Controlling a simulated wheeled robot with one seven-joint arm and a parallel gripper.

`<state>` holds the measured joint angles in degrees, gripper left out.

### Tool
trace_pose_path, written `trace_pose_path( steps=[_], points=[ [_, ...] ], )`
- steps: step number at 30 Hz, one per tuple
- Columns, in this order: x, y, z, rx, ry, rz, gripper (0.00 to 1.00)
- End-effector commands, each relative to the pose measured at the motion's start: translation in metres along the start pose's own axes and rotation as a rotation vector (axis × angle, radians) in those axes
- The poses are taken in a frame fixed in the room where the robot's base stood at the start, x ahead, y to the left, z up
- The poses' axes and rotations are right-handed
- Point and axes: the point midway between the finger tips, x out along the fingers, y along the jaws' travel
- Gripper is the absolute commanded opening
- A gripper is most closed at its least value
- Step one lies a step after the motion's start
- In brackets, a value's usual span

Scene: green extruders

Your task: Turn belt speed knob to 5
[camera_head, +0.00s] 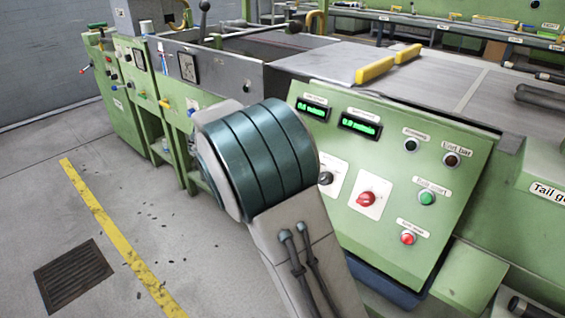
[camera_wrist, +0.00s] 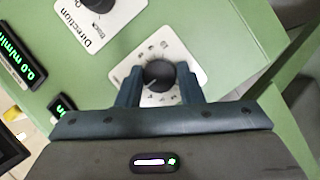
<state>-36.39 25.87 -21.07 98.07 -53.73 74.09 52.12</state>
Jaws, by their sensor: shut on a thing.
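In the wrist view, a round black knob (camera_wrist: 158,75) sits on a white dial plate (camera_wrist: 188,55) with small marks around it. The two dark fingers of my gripper (camera_wrist: 159,79) are on either side of the knob, shut on it. The dial numbers are too small to read, and I cannot tell the knob's exact setting. In the head view, my arm hides my gripper and this knob. The sloped green control panel (camera_head: 385,245) carries two lit displays; the right display (camera_head: 360,125) reads 0.0 m/min.
Beside the held knob is a plate labelled "Direction" (camera_wrist: 92,38) with a dark knob. The head view also shows a red knob (camera_head: 367,198), a green button (camera_head: 427,198) and a red button (camera_head: 407,238). Yellow handles (camera_head: 375,70) lie on top of the machine.

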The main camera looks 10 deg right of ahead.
Motion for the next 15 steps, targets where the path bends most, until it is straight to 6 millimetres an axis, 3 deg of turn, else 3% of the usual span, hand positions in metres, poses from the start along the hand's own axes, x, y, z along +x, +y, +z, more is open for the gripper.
trace_pose_path(
  steps=[10,11,12,15],
  points=[
    [0.0,-0.0003,0.0002,0.0,-0.001,-0.001,0.11],
    [0.0,-0.0003,0.0002,0.0,-0.001,-0.001,0.42],
    [0.0,-0.0003,0.0002,0.0,-0.001,-0.001,0.53],
    [0.0001,-0.0002,0.0002,0.0,-0.001,0.0,0.55]
  ],
)
